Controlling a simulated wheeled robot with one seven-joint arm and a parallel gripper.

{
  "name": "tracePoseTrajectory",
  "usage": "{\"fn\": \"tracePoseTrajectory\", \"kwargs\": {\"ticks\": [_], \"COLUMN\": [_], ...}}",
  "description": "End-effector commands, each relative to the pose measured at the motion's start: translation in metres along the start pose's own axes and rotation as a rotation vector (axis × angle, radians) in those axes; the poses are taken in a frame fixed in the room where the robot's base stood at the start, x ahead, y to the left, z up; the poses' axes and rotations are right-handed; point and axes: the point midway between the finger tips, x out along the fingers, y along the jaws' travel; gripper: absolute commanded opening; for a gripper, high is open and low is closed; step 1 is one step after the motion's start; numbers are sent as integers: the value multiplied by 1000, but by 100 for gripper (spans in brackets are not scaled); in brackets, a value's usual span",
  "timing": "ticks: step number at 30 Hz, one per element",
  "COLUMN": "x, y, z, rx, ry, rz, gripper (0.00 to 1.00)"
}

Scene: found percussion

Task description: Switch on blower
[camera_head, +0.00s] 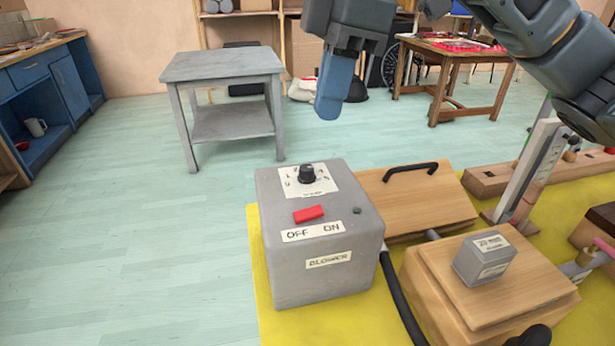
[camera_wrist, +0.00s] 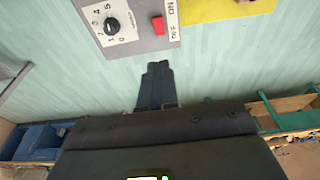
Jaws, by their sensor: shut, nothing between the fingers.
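The blower (camera_head: 318,232) is a grey box on the yellow surface, with a label reading BLOWER on its front. On its top are a black dial (camera_head: 307,174), a red rocker switch (camera_head: 309,214) and an OFF ON label. The switch looks raised at its right, ON end, though the tilt is hard to judge. My gripper (camera_head: 328,108) is shut and empty, above and behind the blower, apart from it. In the wrist view my gripper (camera_wrist: 158,68) points toward the blower's edge, with the red switch (camera_wrist: 158,25) and dial (camera_wrist: 112,26) beyond the fingertips.
Right of the blower are a wooden box with a black handle (camera_head: 412,170), a wooden block (camera_head: 480,300) bearing a small grey box (camera_head: 485,258), and a black hose (camera_head: 398,295). A grey table (camera_head: 222,65) stands behind. Open floor lies to the left.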

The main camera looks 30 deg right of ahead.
Motion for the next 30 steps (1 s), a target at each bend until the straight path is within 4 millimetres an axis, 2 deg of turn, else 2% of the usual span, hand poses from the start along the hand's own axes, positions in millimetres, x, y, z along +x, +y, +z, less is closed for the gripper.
{"fn": "tracePoseTrajectory", "kwargs": {"ticks": [10, 14, 20, 30], "x": [0, 6, 37, 103], "y": [0, 0, 0, -1], "z": [1, 1, 2, 2], "rx": [1, 1, 3, 1], "ry": [-4, -4, -3, -3], "rz": [-1, -1, -3, -3], "gripper": [0, 0, 0, 0]}}
